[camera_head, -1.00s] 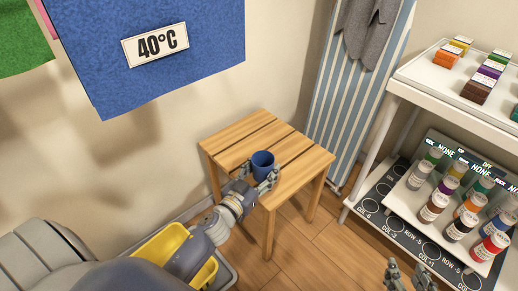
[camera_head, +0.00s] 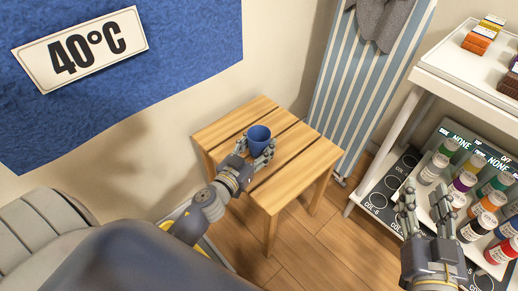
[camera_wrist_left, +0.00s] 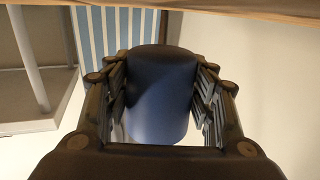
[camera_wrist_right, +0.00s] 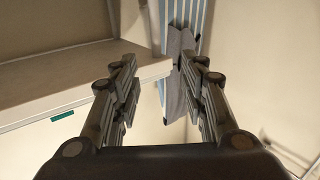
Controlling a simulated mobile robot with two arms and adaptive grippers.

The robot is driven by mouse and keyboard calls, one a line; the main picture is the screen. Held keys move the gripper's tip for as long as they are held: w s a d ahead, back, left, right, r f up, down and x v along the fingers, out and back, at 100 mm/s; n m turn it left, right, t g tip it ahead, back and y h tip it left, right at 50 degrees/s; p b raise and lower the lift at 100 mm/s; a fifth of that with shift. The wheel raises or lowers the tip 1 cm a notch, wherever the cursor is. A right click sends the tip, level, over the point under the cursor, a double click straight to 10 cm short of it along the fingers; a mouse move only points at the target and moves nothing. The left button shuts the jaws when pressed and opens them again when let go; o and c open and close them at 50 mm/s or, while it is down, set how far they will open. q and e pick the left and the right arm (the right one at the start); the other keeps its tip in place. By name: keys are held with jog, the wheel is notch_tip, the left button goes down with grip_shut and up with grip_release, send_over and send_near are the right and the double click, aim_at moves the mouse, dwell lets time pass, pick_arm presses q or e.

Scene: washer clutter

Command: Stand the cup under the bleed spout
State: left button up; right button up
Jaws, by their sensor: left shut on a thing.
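The blue cup (camera_head: 259,134) is upright at the slatted wooden stool (camera_head: 222,127), over its top. I cannot tell whether its base touches the slats. My left gripper (camera_head: 257,150) is shut on the cup, with a finger on each side of it; the cup also fills the space between the fingers in the left wrist view (camera_wrist_left: 160,95). My right gripper (camera_head: 421,207) is open and empty in front of the bottle shelf; its spread fingers show in the right wrist view (camera_wrist_right: 160,95). No bleed spout can be made out in these frames.
A white shelf unit (camera_head: 437,88) stands at the right, with several bottles (camera_head: 466,181) on its lower level and small boxes (camera_head: 483,38) on top. A striped ironing board (camera_head: 370,70) leans behind the stool. A blue cloth with a 40°C label (camera_head: 80,48) hangs at upper left.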

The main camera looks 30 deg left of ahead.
aim_at(259, 152)
pick_arm(q)
jog(key=shift+f+b, duration=0.85)
jog(key=shift+f, duration=0.05)
jog(key=shift+f+b, duration=0.7)
jog(key=shift+b, duration=0.1)
pick_arm(e)
jog(key=s+r+t+y, duration=0.3)
jog(key=s+r+t, duration=0.2)
jog(key=r+t, duration=0.4)
jog(key=shift+a+r, duration=0.45)
jog(key=shift+r, duration=2.35)
